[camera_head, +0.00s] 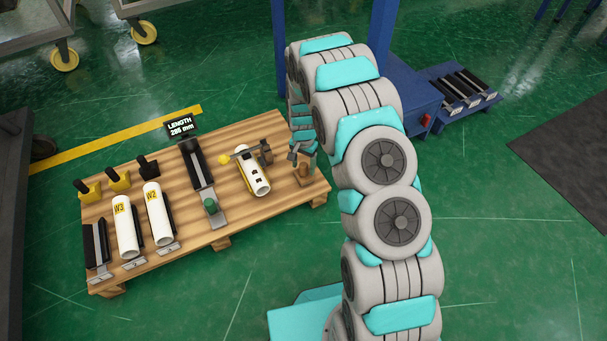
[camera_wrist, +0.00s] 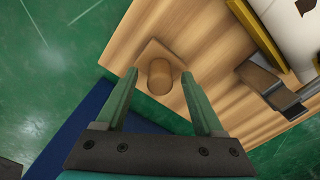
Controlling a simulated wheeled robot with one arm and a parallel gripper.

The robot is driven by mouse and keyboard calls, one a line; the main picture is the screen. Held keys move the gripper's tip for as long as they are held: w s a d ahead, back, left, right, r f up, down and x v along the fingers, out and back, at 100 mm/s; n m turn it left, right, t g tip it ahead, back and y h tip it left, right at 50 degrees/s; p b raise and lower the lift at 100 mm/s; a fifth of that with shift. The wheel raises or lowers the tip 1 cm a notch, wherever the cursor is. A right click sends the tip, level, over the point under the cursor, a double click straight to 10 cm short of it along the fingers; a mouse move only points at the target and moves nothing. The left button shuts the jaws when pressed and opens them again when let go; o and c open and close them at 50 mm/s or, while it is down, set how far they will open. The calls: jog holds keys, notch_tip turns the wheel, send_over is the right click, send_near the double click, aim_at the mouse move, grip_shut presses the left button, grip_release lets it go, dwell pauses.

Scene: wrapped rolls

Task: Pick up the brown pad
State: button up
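The brown pad (camera_wrist: 159,76) is a square wooden base with a round upright knob, near the corner of the wooden pallet. In the head view the brown pad (camera_head: 304,172) stands at the pallet's right end, just below my gripper (camera_head: 302,153). In the wrist view my gripper (camera_wrist: 160,73) is open, with one green finger on each side of the knob. Both fingers appear apart from the knob. I cannot tell how far down the fingertips reach beside it.
The pallet (camera_head: 222,223) also holds white rolls W3 (camera_head: 126,226) and W2 (camera_head: 157,213), a white-and-yellow roll (camera_head: 253,173) in a clamp, a length gauge (camera_head: 198,165), yellow pads (camera_head: 118,179) and a black pad (camera_head: 148,167). A blue stand (camera_head: 408,105) is behind my arm.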

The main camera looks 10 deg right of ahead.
grip_shut()
dwell(0.3)
dwell(0.9)
